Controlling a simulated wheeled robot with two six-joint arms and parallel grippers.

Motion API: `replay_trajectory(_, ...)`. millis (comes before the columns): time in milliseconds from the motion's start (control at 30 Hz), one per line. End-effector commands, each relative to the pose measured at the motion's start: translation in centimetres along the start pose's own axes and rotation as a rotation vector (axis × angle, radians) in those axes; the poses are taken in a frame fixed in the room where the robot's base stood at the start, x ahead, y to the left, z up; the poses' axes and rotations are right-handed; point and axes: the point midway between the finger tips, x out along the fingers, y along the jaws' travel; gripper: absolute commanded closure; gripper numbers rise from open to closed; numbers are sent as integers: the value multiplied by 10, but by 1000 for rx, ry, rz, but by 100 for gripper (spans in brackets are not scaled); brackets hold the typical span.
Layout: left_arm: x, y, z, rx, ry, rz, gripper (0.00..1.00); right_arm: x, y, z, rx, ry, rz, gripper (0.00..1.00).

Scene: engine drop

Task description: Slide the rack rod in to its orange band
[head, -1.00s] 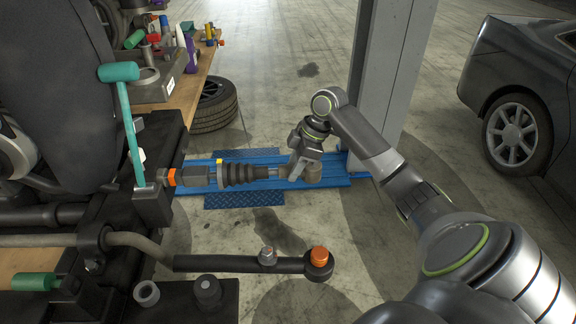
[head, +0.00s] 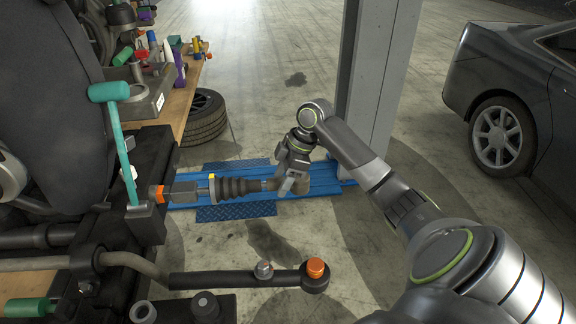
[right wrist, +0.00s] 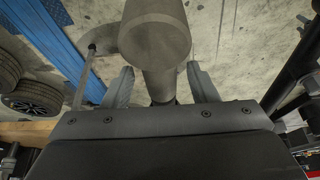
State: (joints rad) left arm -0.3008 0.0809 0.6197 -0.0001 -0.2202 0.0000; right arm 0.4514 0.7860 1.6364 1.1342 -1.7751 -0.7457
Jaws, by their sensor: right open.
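The rack rod (head: 235,187) lies level, with a black ribbed bellows along its middle. Its left end runs into the dark frame (head: 146,222), with the orange band (head: 156,193) showing beside a dark block (head: 184,190). My right gripper (head: 289,187) is at the rod's far right end. In the right wrist view, a grey cylindrical end (right wrist: 158,40) and its stem stand between the two spread fingers of the gripper (right wrist: 162,88), with gaps visible on both sides. My left gripper is out of view.
A dark arm with an orange cap (head: 315,268) sticks out in front. A blue lift platform (head: 325,180) and grey post (head: 377,80) are behind my right arm. Open floor lies at front right; a car (head: 510,90) is beyond.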

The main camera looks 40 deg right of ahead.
Motion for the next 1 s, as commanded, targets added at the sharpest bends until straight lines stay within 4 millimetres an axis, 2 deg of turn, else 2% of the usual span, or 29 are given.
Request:
replay_trajectory(167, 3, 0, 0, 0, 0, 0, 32, -23, 1, 0, -3, -2, 5, 47)
replay_trajectory(500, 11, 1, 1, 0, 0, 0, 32, -105, 1, 0, -2, -2, 7, 47)
replay_trajectory(700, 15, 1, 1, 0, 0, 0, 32, -146, 1, 0, 0, -1, 6, 47)
replay_trajectory(833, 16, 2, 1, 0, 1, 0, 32, -163, 0, 0, -1, -1, 3, 47)
replay_trajectory(1000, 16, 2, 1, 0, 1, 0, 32, -172, 0, 0, -1, 0, 1, 47)
